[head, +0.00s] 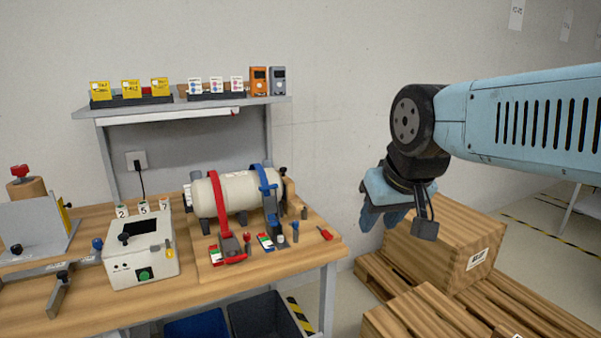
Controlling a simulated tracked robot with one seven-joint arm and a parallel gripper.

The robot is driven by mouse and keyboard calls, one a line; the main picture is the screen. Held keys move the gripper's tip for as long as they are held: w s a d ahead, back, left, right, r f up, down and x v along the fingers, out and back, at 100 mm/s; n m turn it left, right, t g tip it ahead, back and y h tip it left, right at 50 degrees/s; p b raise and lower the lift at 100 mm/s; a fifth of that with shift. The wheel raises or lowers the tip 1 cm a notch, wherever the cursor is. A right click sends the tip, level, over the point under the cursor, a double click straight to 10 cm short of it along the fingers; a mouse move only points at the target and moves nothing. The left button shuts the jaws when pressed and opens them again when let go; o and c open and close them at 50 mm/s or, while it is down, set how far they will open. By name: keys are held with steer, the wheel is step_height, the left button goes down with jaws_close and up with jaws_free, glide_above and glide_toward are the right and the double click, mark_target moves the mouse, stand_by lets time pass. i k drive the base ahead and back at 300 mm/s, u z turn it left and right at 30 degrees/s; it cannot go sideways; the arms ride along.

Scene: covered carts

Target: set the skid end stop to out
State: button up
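A cream cylinder (238,193) lies on the wooden bench, held by a red strap (216,200) and a blue strap (266,187). At its right end stands a wooden block (291,196) with a dark knob on top, which looks like the skid end stop. I cannot tell its setting at this size. My gripper (396,216) hangs in the air to the right of the bench, well apart from the block. It points down, and its fingers overlap in view, so its opening is unclear. I see nothing in it.
A white box (140,261) with a green button and a clamp fixture (35,230) stand at left. Small levers and a red-handled piece (325,234) are at the bench's right front. A shelf (180,110) overhangs behind. A wooden crate (447,243) on pallets stands below my gripper.

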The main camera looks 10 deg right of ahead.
mark_target(291, 205)
steer(key=u, duration=0.2)
steer(key=i, duration=0.9)
steer(key=z, duration=0.1)
